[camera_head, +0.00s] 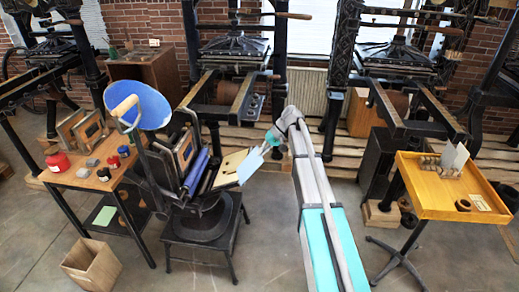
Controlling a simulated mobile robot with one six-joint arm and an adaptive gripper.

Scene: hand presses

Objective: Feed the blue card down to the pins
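My gripper (270,141) is at the end of the arm reaching in from the lower right. It appears shut on one end of a light blue card (250,166). The card slants down and left from the gripper, over the right side of the small hand press. The cream-coloured bed (231,164) of the press lies just left of the card and is tilted. The pins are too small to make out. I cannot tell whether the card's lower edge touches the bed. The press has a round blue ink disc (148,105) and blue rollers (196,172).
A yellow table (432,205) on the right bears a rack of upright pale cards (455,160). A wooden bench (90,178) on the left holds a red pot (58,161) and small tins. An open box (92,264) stands on the floor. Large iron presses line the back.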

